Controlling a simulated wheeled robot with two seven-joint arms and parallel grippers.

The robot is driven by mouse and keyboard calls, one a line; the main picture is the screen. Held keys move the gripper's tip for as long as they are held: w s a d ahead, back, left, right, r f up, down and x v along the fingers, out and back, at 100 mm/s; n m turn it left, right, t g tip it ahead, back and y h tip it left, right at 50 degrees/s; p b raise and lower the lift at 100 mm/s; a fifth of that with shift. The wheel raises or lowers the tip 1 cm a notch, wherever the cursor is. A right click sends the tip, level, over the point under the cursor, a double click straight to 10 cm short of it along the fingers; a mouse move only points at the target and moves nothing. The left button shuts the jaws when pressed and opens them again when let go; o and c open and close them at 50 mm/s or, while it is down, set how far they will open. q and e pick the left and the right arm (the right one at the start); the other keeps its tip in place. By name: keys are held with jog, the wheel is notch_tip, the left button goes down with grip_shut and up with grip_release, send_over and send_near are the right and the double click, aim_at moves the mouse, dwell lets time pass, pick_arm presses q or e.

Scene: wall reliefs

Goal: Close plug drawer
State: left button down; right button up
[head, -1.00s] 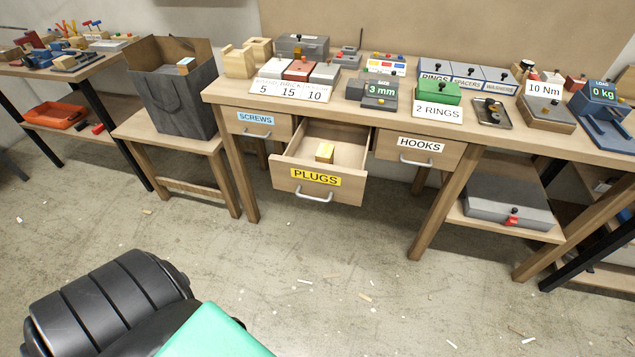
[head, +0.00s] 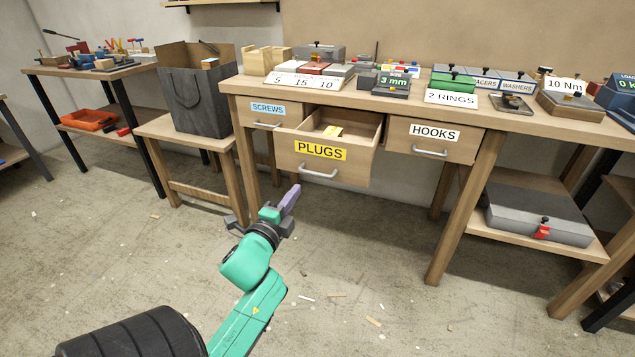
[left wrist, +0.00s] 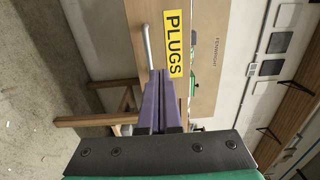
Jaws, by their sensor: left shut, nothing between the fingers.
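The plug drawer (head: 345,172) is pulled out from the bench, with a yellow PLUGS label (head: 320,150) and a silver bar handle (head: 318,173) on its front. A small yellowish block (head: 333,131) lies inside it. My left gripper (head: 292,192) is shut and empty, with purple fingers, in front of and below the drawer front, a little left of the handle in the head view. In the left wrist view the fingers (left wrist: 158,85) point toward the drawer front (left wrist: 155,40), near its handle (left wrist: 146,47). I cannot tell whether they touch it. My right gripper is not in view.
The SCREWS drawer (head: 268,115) and HOOKS drawer (head: 432,142) flank it and look shut. Boxes and signs crowd the bench top (head: 420,108). A low side table (head: 178,130) with a dark bag (head: 195,100) stands left. The floor in front is open.

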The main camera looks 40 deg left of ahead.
aim_at(318, 160)
pick_arm(q)
jog(key=b+x, duration=0.1)
jog(key=x, duration=1.2)
jog(key=shift+w+a, duration=0.2)
jog(key=shift+w, duration=0.1)
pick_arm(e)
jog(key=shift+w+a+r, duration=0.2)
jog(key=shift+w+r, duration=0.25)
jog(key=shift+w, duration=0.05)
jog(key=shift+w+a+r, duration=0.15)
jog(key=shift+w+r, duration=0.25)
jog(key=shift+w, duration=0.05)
